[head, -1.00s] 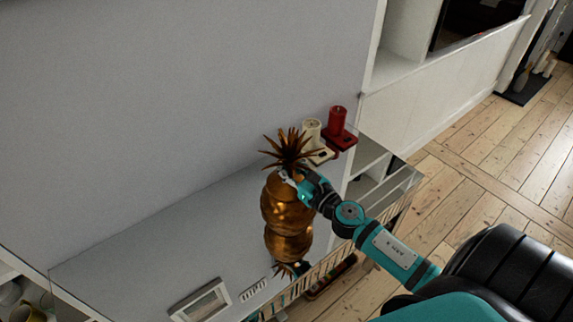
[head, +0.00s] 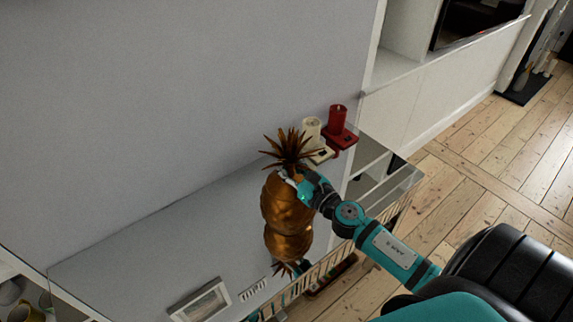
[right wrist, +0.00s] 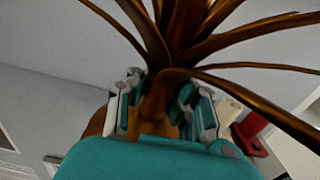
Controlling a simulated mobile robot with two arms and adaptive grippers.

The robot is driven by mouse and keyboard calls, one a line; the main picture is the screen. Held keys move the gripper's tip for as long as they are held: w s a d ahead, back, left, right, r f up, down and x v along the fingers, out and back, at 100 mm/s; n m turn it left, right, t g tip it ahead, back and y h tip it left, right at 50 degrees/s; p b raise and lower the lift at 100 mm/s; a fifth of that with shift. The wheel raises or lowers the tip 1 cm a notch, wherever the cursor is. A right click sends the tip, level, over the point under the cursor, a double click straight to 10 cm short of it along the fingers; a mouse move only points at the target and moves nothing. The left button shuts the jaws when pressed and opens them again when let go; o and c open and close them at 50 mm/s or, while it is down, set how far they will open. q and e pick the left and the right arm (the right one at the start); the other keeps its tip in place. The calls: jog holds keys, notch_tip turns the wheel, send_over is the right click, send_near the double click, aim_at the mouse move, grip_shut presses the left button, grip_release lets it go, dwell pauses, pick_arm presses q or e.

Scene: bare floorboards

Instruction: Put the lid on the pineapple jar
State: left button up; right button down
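The pineapple jar (head: 284,208) is a bumpy, shiny copper-gold body standing on a glossy shelf top, its reflection below it. The lid (head: 288,150), with a crown of spiky brown leaves, is on top of the jar, upright, and I see no clear gap between them. My right gripper (head: 297,178) reaches in from the right at the lid's neck. In the right wrist view the gripper (right wrist: 160,110) has a finger on each side of the lid's stem (right wrist: 158,96), closed on it. The jar is mostly hidden there. My left gripper is not in view.
A cream candle (head: 311,128) and a red candle (head: 338,119) stand on small holders behind and right of the jar. A framed picture (head: 201,301) lies at the front left of the glossy shelf top (head: 150,245). A grey wall rises behind.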

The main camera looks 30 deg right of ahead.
aim_at(292, 171)
jog(key=c, duration=2)
grip_release()
jog(key=o, duration=1.2)
jog(key=shift+s+d+f+b, duration=0.15)
jog(key=shift+s+b, duration=0.5)
jog(key=shift+s, duration=1.6)
jog(key=s+b, duration=0.1)
jog(key=s, duration=0.1)
jog(key=s+b, duration=0.1)
jog(key=s, duration=0.2)
jog(key=shift+s+d, duration=0.2)
jog(key=shift+s, duration=0.1)
